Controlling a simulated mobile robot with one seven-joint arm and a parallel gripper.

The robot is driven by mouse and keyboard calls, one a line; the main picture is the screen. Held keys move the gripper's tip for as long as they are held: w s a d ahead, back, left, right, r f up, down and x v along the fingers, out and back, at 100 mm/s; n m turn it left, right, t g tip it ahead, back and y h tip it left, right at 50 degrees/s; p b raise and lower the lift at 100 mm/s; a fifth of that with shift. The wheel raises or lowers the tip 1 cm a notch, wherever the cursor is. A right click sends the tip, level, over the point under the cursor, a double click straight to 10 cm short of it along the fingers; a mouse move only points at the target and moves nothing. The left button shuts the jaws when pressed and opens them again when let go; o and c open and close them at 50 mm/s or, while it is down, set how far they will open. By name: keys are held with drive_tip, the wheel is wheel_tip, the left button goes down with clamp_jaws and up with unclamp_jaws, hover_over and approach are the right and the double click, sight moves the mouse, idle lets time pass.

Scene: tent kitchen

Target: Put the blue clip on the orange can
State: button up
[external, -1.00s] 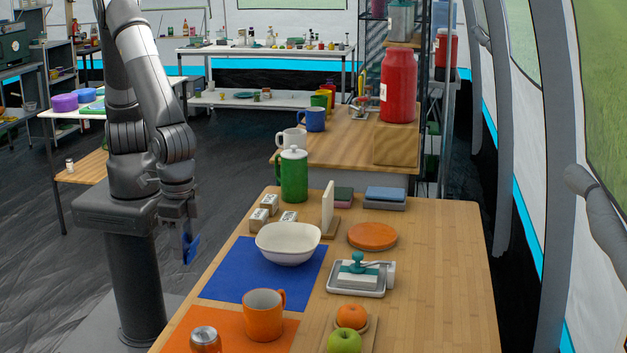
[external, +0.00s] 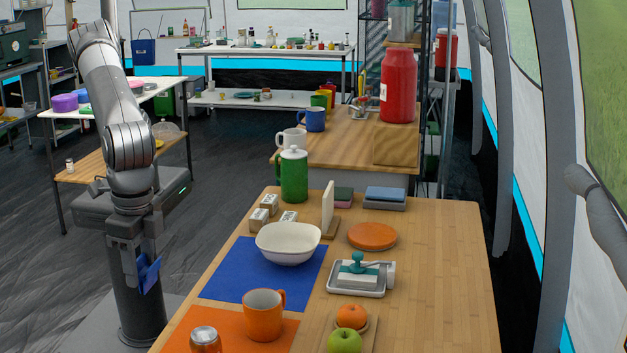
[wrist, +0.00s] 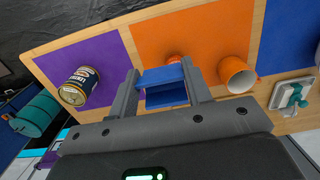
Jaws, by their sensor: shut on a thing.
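My gripper (external: 137,278) is shut on the blue clip (external: 149,272) and holds it in the air, left of the table's edge. In the wrist view the blue clip (wrist: 164,86) sits between the two fingers of my gripper (wrist: 166,90). The orange can (external: 205,341), with a silver top, stands on the orange mat at the bottom of the external view, cut off by the frame. In the wrist view only a small part of the orange can (wrist: 174,58) shows beyond the clip; the rest is hidden. The clip is apart from the can.
An orange mug (external: 263,315) stands on the orange mat (external: 235,325), close to the can. A labelled can (wrist: 80,86) stands on a purple mat (wrist: 108,60). Fruit and a tray (external: 357,280) lie farther right.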

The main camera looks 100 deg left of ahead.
drive_tip(key=w+f, duration=0.1)
drive_tip(key=w, duration=0.1)
drive_tip(key=w+a+f, duration=0.1)
drive_tip(key=w+f, duration=0.1)
drive_tip(key=w, duration=0.1)
drive_tip(key=w+f, duration=0.2)
drive_tip(key=w, duration=0.1)
drive_tip(key=shift+w+a+f, duration=0.1)
drive_tip(key=shift+w+a, duration=0.15)
drive_tip(key=shift+f, duration=2)
drive_tip(key=shift+f, duration=0.1)
drive_tip(key=o, duration=1)
drive_tip(key=shift+f, duration=0.1)
drive_tip(key=shift+c, duration=0.2)
